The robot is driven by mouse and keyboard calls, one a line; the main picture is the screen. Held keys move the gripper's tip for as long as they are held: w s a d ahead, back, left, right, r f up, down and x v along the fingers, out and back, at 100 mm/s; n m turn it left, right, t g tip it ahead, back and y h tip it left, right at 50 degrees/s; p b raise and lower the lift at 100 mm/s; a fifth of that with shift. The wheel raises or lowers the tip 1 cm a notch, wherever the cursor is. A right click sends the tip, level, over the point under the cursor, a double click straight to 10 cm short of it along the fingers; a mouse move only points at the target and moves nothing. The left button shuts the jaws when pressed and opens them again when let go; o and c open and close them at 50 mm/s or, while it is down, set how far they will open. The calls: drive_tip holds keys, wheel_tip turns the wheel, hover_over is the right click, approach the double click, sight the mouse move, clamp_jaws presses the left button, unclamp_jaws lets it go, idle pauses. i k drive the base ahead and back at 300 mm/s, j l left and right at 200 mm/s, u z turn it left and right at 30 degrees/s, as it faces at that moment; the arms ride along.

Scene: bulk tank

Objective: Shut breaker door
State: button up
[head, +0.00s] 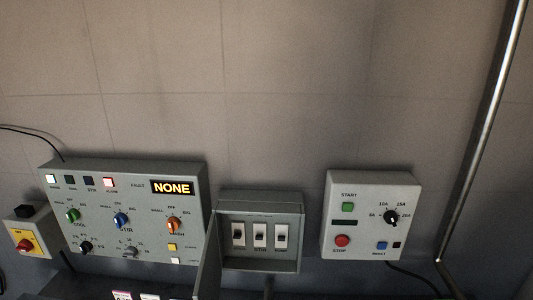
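The breaker box (260,206) is a grey box low in the middle of the head view, fixed to the wall. Its door (207,262) hangs open on the left side and sticks out toward me, seen nearly edge-on. Inside the box are three white breaker switches (260,235) with dark toggles. The lower part of the door runs down toward the bottom of the picture. My gripper is not in view.
A large control panel (100,205) with knobs and a "NONE" display is close left of the door. A start/stop box (370,216) is to the right. A yellow-faced switch (25,243) is far left. A metal pipe (483,130) runs down the right.

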sight(208, 284)
drive_tip(key=j, duration=1.7)
drive_tip(key=k+j, duration=0.3)
drive_tip(key=j, duration=0.2)
drive_tip(key=k+j+z, duration=0.15)
drive_tip(key=k+j, duration=0.15)
drive_tip(key=j, duration=0.15)
